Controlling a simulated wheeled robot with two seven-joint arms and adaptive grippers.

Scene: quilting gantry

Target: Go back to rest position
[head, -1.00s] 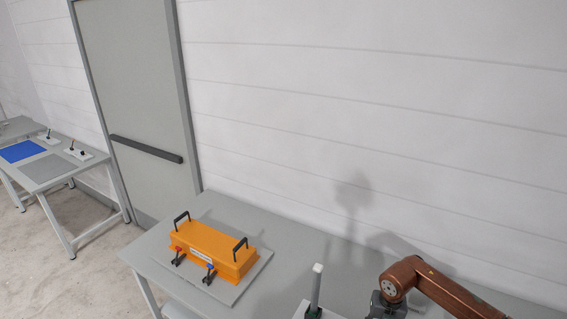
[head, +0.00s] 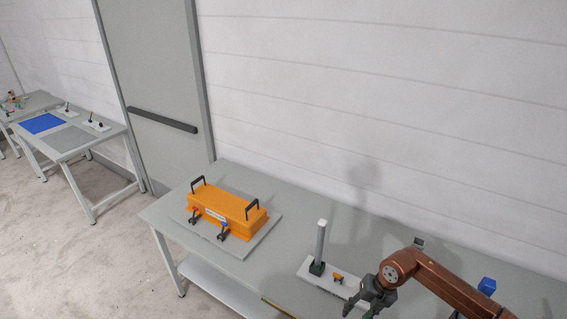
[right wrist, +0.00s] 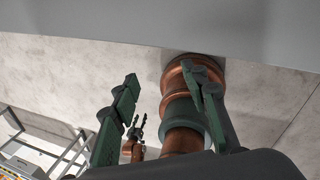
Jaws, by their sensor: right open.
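My right gripper (head: 358,307) is over the front of the grey table in the head view, at the end of a copper arm from the right. Its jaws are open with nothing between them. In the right wrist view its two dark green fingers (right wrist: 165,92) stand wide apart. Between them, farther off, a small dark gripper on a copper link shows, apparently my left gripper (right wrist: 138,124); it is too small to tell whether it is open. The left gripper is outside the head view.
The grey table (head: 296,217) carries an orange box (head: 228,210) with black handles and clamps. A white base with an upright post (head: 321,242) stands close to my right gripper. A blue block (head: 487,286) lies behind the arm. Another table (head: 66,139) stands far left.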

